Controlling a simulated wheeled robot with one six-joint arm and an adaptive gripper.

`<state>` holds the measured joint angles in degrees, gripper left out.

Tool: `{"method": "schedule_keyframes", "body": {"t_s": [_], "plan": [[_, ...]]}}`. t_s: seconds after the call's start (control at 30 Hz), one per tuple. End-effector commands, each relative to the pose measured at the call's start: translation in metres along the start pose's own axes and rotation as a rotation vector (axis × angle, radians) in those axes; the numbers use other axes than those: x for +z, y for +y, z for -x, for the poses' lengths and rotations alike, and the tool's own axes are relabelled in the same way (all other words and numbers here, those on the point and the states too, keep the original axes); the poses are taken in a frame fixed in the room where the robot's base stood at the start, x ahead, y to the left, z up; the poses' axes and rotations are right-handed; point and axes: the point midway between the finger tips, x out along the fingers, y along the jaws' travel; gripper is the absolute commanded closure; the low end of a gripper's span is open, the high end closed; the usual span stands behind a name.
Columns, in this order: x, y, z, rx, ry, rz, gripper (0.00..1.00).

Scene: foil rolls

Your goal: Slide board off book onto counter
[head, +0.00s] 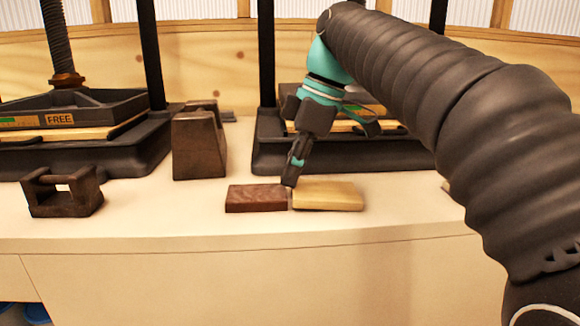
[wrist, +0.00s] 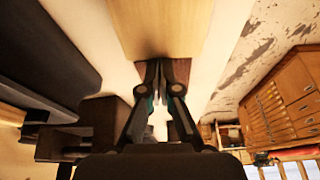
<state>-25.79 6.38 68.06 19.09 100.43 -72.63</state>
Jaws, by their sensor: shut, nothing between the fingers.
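The pale wooden board (head: 328,196) lies just right of the dark red-brown book (head: 256,198) in the head view. It appears to be flat at counter level, with its left end close to the book's right end. I cannot tell whether they touch. My gripper (head: 289,184) is shut and empty, pointing down at the junction between the two. In the wrist view, the fingertips (wrist: 154,64) are at the near end of the board (wrist: 160,28). The book (wrist: 180,70) shows on both sides of the fingers and is partly hidden by them.
The cream counter (head: 180,225) is clear in front of the book and board, up to its front edge. A dark wedge-shaped block (head: 199,147) and a small dark bracket (head: 62,192) stand to the left. Two dark presses (head: 80,150) stand behind.

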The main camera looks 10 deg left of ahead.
Motion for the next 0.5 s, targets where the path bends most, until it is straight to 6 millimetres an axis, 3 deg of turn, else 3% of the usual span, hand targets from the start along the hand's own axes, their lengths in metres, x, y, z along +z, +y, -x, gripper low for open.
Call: {"method": "schedule_keyframes", "body": {"t_s": [0.5], "plan": [[-0.0076,-0.0028,-0.0018,-0.007,0.0,0.019,1.0]]}}
